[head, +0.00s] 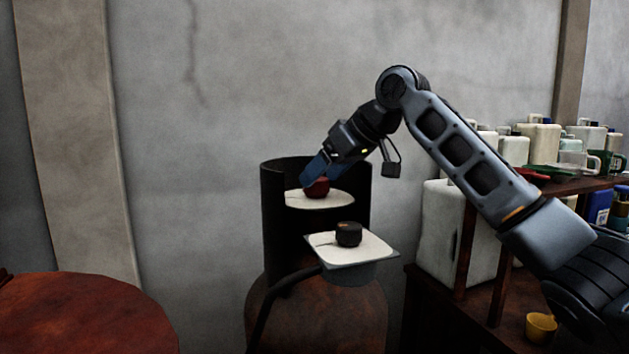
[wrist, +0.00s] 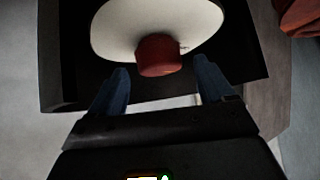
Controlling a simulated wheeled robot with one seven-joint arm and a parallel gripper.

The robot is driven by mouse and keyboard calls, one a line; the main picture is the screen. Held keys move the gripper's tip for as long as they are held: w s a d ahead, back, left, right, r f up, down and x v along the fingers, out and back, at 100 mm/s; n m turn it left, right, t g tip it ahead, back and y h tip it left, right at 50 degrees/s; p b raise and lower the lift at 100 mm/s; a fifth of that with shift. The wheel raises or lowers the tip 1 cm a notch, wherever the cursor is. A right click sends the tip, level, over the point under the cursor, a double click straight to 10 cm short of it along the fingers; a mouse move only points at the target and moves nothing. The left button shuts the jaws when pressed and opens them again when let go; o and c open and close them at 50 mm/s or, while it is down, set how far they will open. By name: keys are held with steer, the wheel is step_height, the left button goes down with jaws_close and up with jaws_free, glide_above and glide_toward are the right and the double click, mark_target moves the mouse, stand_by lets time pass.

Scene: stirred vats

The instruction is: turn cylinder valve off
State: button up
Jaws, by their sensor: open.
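The cylinder (head: 340,318) is a rusty brown vessel in the head view, with a dark open guard (head: 283,225) around its top. A red valve knob (head: 320,187) sits on a round white plate inside the guard. The knob also shows in the wrist view (wrist: 159,55), just ahead of my fingertips and roughly centred between them. My gripper (head: 313,176) has blue fingers, spread apart with nothing between them in the wrist view (wrist: 160,82). In the head view its fingertips are at the knob; contact cannot be told.
A black knob (head: 348,234) on a square white plate (head: 372,250) stands in front of the guard. A shelf (head: 560,186) with white containers and mugs is at right, with a yellow cup (head: 541,327) below. A rusty round top (head: 85,312) is at lower left.

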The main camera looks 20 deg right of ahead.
steer(key=shift+x, duration=1.5)
steer(key=shift+c, duration=0.2)
steer(key=c, duration=1)
